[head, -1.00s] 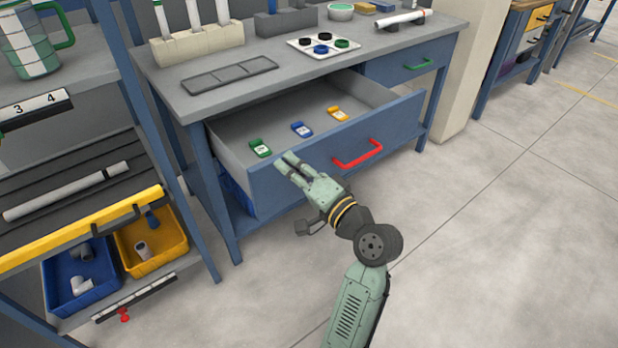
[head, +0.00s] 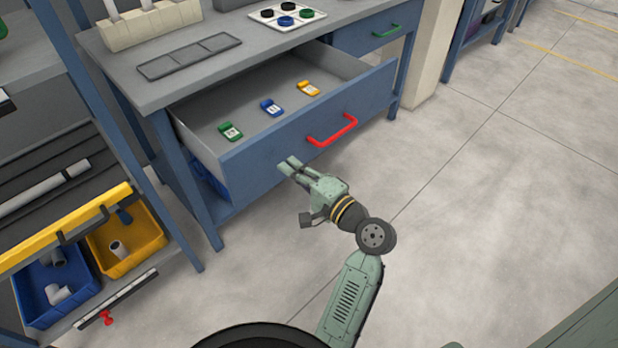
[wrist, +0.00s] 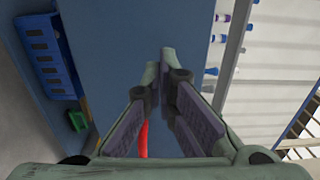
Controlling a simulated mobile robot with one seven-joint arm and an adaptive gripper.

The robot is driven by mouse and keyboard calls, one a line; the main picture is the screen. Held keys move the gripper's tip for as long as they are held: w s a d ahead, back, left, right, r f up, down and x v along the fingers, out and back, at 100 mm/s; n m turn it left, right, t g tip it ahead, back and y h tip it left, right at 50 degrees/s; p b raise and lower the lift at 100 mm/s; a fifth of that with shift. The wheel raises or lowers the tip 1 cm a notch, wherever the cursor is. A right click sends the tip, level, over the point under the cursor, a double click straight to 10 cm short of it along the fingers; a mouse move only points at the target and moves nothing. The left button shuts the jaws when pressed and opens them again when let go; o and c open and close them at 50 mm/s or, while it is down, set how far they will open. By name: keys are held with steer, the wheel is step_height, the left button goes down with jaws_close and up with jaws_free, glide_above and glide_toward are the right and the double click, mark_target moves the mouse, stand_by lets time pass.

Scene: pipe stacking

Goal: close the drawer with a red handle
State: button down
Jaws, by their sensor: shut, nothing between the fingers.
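The blue drawer (head: 262,160) with the red handle (head: 333,130) stands pulled out of the grey-topped workbench in the head view. My gripper (head: 288,166) is shut and empty, in front of the drawer's face, left of and a little below the handle. Its fingertips are at or very near the face; I cannot tell whether they touch. In the wrist view my gripper (wrist: 172,65) points at a blue surface, and part of the red handle (wrist: 143,140) shows beside the fingers.
Inside the drawer lie a green item (head: 230,132), a blue item (head: 271,108) and an orange item (head: 308,89). A closed drawer with a green handle (head: 386,31) is at right. A rack with a yellow bin (head: 128,240) stands at left. The floor at right is clear.

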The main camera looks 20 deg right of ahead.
mark_target(272, 153)
steer(key=shift+p+x, duration=0.35)
steer(key=shift+x, duration=1.65)
steer(key=b+x, duration=0.1)
steer(key=x, duration=2.5)
steer(key=shift+w+a+f, duration=0.1)
steer(key=shift+w+f, duration=0.05)
steer(key=shift+w, duration=0.15)
steer(key=shift+w+a+b, duration=0.15)
steer(key=shift+w+b, duration=0.2)
steer(key=shift+w, duration=0.2)
steer(key=shift+w+r, duration=0.1)
steer(key=shift+r, duration=0.15)
steer(key=shift+a, duration=0.1)
